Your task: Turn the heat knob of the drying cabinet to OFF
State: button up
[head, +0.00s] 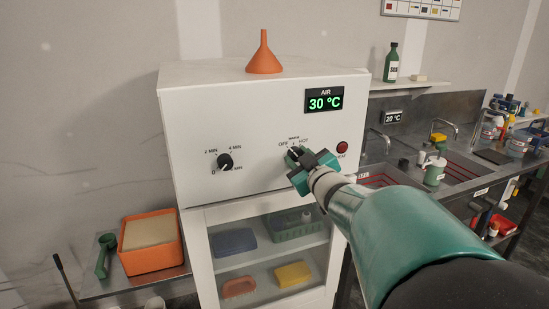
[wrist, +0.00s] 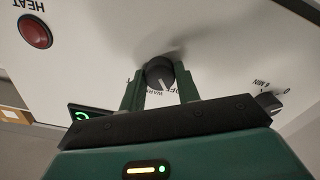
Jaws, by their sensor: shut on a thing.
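The drying cabinet (head: 240,120) is a white box with a glass-fronted lower part, in the middle of the head view. Its dark heat knob (wrist: 159,74) sits between my two green fingers in the wrist view. My gripper (wrist: 160,86) is shut on this knob, one finger at each side. In the wrist view the knob's white mark points down, towards the lettering WARM and OFF; I cannot tell exactly which it meets. In the head view my gripper (head: 297,158) covers most of the knob, below the labels OFF and HOT.
A timer knob (head: 224,162) is to the left on the panel. A red HEAT button (head: 342,148) is to the right, and the display (head: 324,100) reads 30 °C. An orange funnel (head: 264,56) stands on top. A sink bench (head: 410,170) is to the right.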

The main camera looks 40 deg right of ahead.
jog(key=shift+n, duration=0.5)
jog(key=o, duration=1)
jog(key=shift+s, duration=0.1)
jog(key=v, duration=1.3)
jog(key=shift+s+a, duration=0.15)
jog(key=shift+s, duration=0.15)
